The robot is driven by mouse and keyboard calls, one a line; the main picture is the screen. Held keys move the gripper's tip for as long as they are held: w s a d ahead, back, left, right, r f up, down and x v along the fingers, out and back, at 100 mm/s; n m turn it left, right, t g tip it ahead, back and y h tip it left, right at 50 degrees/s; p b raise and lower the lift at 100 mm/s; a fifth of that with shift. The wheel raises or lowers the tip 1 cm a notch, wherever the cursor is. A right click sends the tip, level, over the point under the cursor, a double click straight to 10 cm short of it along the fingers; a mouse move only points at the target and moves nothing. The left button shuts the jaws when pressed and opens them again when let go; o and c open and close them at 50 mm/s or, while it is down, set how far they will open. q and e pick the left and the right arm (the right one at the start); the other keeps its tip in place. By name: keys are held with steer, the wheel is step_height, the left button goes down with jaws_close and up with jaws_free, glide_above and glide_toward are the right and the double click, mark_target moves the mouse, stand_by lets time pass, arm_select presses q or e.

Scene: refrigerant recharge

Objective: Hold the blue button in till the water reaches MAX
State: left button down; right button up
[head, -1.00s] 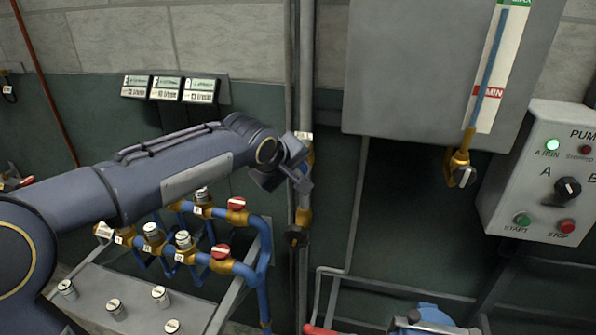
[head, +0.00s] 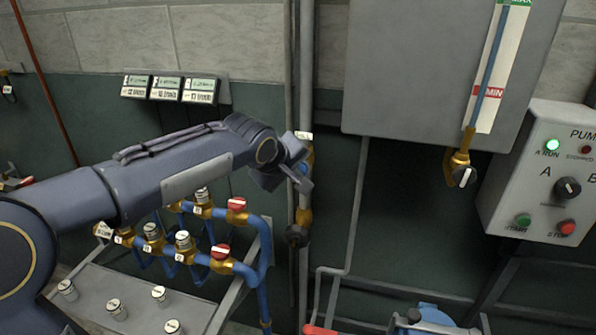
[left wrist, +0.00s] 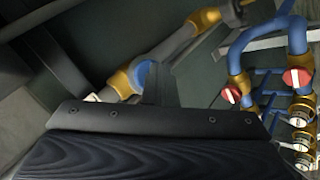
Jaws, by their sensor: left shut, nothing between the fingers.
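The blue button (left wrist: 143,74) sits on a brass valve body on the vertical pipe. A small part of it shows in the head view (head: 303,168). My left gripper (head: 302,182) is shut and empty, with its tip at the button. In the left wrist view, the dark finger (left wrist: 160,86) overlaps the button's right side; I cannot tell how far the button is pressed. The water gauge (head: 490,65) has a red MIN mark (head: 487,91) and a green MAX mark (head: 516,2) at the picture's top edge. Its blue column runs well above MIN, close below MAX. My right gripper is out of view.
A grey tank (head: 425,70) carries the gauge, with a brass cock (head: 460,170) below. The pump panel (head: 545,180) at right has its green RUN lamp lit. Blue pipes with red-handled valves (head: 236,204) lie below my left arm. Three meters (head: 168,88) hang on the wall.

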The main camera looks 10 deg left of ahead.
arm_select(q)
steer(key=shift+s, duration=0.15)
steer(key=shift+s+b, duration=0.6)
steer(key=shift+s, duration=0.2)
steer(key=shift+s, duration=0.1)
steer(key=s+b, duration=0.2)
steer(key=s, duration=0.2)
steer(key=shift+s+a, duration=0.15)
steer(key=shift+s, duration=0.25)
